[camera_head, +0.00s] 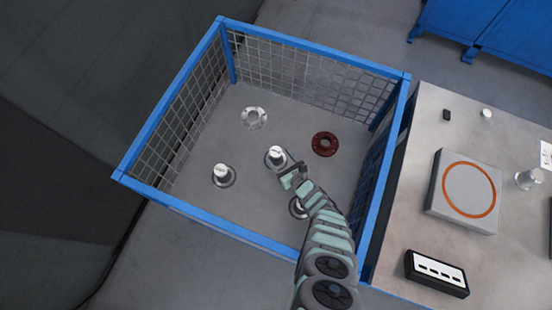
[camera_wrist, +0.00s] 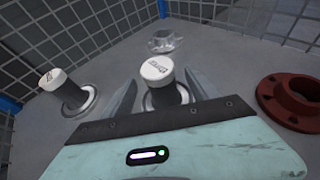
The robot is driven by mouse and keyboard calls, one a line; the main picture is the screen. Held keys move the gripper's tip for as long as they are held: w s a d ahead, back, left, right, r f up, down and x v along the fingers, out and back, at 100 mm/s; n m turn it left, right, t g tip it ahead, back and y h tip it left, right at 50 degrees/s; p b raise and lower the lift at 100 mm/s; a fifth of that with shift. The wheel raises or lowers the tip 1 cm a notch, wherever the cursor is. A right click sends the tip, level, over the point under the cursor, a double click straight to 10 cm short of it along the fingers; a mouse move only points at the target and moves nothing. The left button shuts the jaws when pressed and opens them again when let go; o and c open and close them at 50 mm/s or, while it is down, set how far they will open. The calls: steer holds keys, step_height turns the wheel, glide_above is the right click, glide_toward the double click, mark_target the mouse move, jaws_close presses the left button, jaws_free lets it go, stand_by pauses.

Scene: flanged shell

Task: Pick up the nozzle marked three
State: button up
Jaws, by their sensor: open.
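A nozzle with a white cap (camera_wrist: 157,69) and a dark marking, too blurred to read surely, stands on a round flange straight ahead of my gripper (camera_wrist: 160,92). In the head view this nozzle (camera_head: 276,154) stands near the middle of the mesh crate. My gripper (camera_head: 291,176) is open, with its fingers on either side of the nozzle in the wrist view and nothing held. A second white-capped nozzle (camera_head: 221,172) stands to the left; it also shows in the wrist view (camera_wrist: 53,78). A third flanged part (camera_head: 297,209) is partly hidden by my arm.
The blue-framed mesh crate (camera_head: 158,206) has tall walls around the parts. A red flange (camera_head: 325,144) lies to the right and a pale metal flange (camera_head: 253,118) lies behind. A table (camera_head: 400,215) with a ringed grey block (camera_head: 466,192) stands right of the crate.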

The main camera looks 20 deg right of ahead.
mark_target(272, 149)
steer(key=shift+b+x, duration=0.4)
steer(key=shift+x, duration=0.55)
steer(key=b+x, duration=0.3)
steer(key=x, duration=0.1)
steer(key=shift+f+b, duration=0.2)
steer(key=shift+b, duration=0.1)
steer(key=shift+w+a, duration=0.1)
steer(key=shift+w, duration=0.15)
steer(key=shift+r, duration=0.15)
jaws_close()
steer(key=shift+r, duration=0.1)
